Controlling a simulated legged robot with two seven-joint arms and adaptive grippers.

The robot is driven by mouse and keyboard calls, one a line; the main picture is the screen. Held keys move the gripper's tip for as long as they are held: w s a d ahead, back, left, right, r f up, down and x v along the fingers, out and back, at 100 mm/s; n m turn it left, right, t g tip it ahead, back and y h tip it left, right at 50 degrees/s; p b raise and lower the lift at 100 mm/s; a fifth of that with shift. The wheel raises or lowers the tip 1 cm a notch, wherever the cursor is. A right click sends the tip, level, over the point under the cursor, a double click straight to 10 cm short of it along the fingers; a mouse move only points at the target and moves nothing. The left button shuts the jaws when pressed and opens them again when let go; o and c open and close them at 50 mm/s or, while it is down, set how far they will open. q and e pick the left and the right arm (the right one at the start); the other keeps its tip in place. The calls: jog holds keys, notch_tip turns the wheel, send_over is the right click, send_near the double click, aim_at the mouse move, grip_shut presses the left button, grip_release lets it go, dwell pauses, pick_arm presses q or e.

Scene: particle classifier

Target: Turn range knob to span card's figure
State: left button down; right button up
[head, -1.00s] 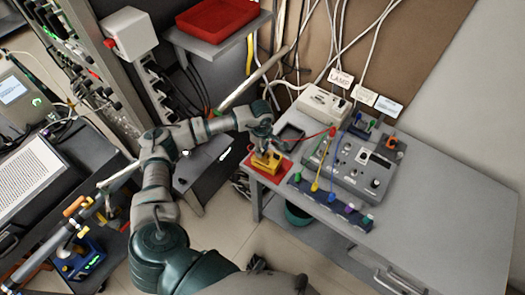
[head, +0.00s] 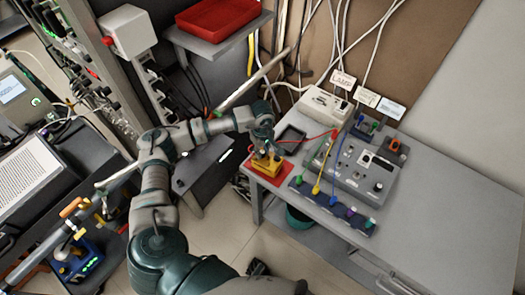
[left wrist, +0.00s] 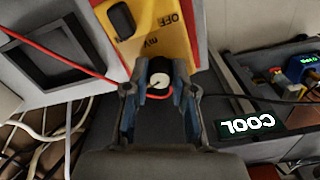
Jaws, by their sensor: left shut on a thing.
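A yellow meter (head: 262,168) sits on a red mat (head: 285,184) at the left end of the grey bench. In the left wrist view the meter (left wrist: 170,38) shows the marks OFF and mV. My left gripper (head: 267,154) is over the meter. In the wrist view its fingers (left wrist: 159,84) are shut on a dark round knob with a white top (left wrist: 159,72), with a finger on each side. White cards (head: 366,97) stand at the back of the bench; one reads LAMP, and the others are too small to read. My right gripper is out of view.
A red lead (head: 308,139) runs from the meter area towards a grey control box (head: 350,178). A dark tray (head: 291,138) lies behind the meter. A strip of coloured plugs (head: 335,208) lines the bench front. The bench's right part is clear.

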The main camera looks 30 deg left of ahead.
aim_at(262, 152)
pick_arm(q)
jog(key=c, duration=0.9)
grip_release()
jog(key=shift+c, duration=0.2)
notch_tip(262, 152, up, 12)
jog(key=shift+f, duration=0.15)
